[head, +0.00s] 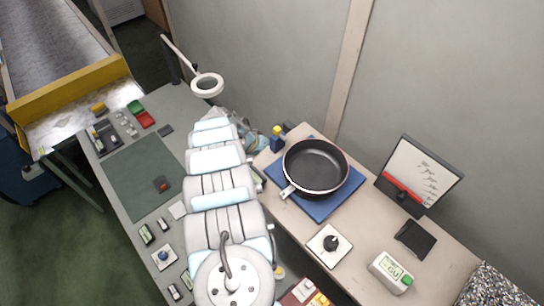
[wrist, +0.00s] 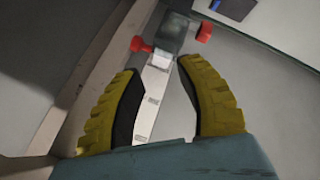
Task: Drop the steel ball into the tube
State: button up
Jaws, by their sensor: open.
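My gripper (wrist: 158,68) has two yellow ribbed fingers with dark inner pads. In the wrist view they stand wide apart, with nothing held between them. A pale strip (wrist: 152,98) with small dark marks lies beyond the gap, with a dark grey block (wrist: 174,32) at its far end. A red knob-like piece (wrist: 140,45) and another red piece (wrist: 204,32) flank that end. In the head view my arm hides much of the middle, and I cannot make out the fingers clearly. I cannot pick out the steel ball or the tube for certain in either view.
A black pan (head: 316,165) sits on a blue mat (head: 320,209) on the right-hand table. A whiteboard stand (head: 423,168), a black dial on a white plate (head: 330,243) and a white meter (head: 390,272) stand nearby. A conveyor (head: 50,45) is upper left; a dark mat (head: 140,175) lies on the grey bench.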

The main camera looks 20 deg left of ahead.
jog(key=v, duration=1)
jog(key=shift+s+r, duration=0.25)
jog(key=shift+a, duration=0.15)
dwell(0.6)
